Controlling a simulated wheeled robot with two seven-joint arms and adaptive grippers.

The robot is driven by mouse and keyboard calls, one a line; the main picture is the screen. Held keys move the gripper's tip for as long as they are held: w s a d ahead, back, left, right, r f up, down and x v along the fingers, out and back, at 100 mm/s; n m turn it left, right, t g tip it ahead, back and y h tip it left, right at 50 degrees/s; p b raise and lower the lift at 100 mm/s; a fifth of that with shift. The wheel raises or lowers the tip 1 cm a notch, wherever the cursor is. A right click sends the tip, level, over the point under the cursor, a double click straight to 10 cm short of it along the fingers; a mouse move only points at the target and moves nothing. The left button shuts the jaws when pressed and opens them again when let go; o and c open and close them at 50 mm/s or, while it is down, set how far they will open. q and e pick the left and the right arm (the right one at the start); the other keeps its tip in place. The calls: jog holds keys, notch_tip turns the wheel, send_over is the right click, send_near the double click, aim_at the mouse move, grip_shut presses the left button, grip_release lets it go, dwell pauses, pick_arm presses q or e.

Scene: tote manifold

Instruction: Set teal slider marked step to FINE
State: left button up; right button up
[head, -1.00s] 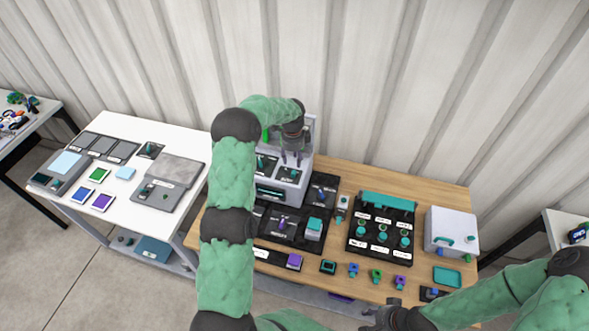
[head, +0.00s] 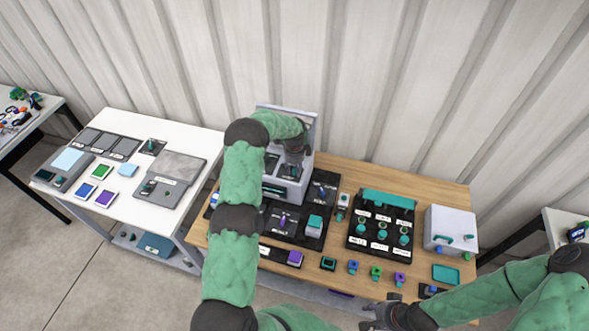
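My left gripper (head: 293,161) is over the front of the grey upright machine (head: 313,131) at the back of the wooden table. It hides part of the machine's dark control panels, and its fingers are too small to tell open from shut. A teal strip (head: 274,190) shows on the machine's front, below the gripper. The labels are too small to read, so I cannot tell which control is the teal slider marked step, or its setting. My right gripper (head: 372,315) is at the table's front edge, far from the machine, with its finger opening unclear.
A black board (head: 355,239) with teal knobs and white labels stands right of the machine. A white box (head: 451,227) and a teal tray (head: 446,274) are further right. Several small coloured parts line the front. A white table (head: 185,139) with panels stands left.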

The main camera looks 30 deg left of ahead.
aim_at(284, 171)
pick_arm(q)
grip_shut()
jog(key=shift+s+a+f+b, duration=0.1)
jog(key=shift+s+a+b, duration=0.15)
jog(key=shift+a+b, duration=0.6)
jog(key=shift+s+a+f+b, duration=0.1)
jog(key=shift+s+a+b, duration=0.2)
jog(key=shift+a, duration=0.9)
jog(key=shift+r, duration=0.15)
jog(key=shift+o, duration=1.8)
grip_release()
jog(key=shift+o, duration=1.1)
jog(key=shift+a, duration=0.2)
